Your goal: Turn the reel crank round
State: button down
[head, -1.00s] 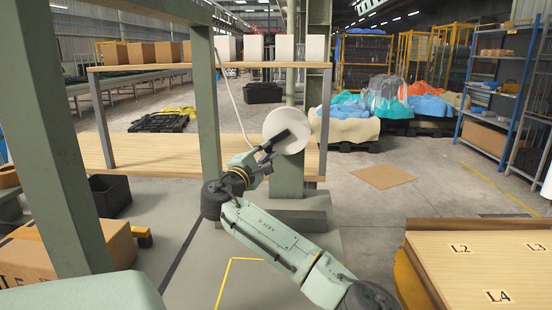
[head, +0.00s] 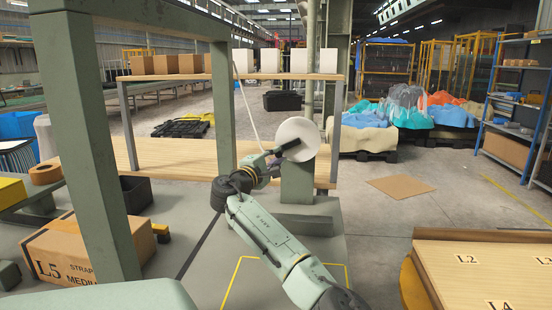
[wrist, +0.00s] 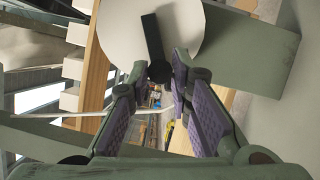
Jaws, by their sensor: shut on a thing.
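The reel (head: 305,130) is a pale round disc on a green post in the middle of the head view. Its dark crank (head: 291,144) slants from the disc down to the left. My gripper (head: 273,158) meets the crank's lower left end. In the wrist view the white reel (wrist: 186,30) fills the top, with the black crank arm (wrist: 152,35) across it. The round crank handle (wrist: 160,71) sits between the purple-padded fingers of my gripper (wrist: 159,76), which is shut on it. The grip's exact contact is partly hidden.
A green upright (head: 222,105) stands left of my arm, before a wooden shelf (head: 180,150) with boxes. A cardboard box (head: 85,250) lies at lower left. A wooden-topped table (head: 450,270) is at lower right. The floor right of the reel is mostly clear.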

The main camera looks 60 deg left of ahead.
jog(key=c, duration=1.4)
grip_release()
jog(key=shift+c, duration=0.2)
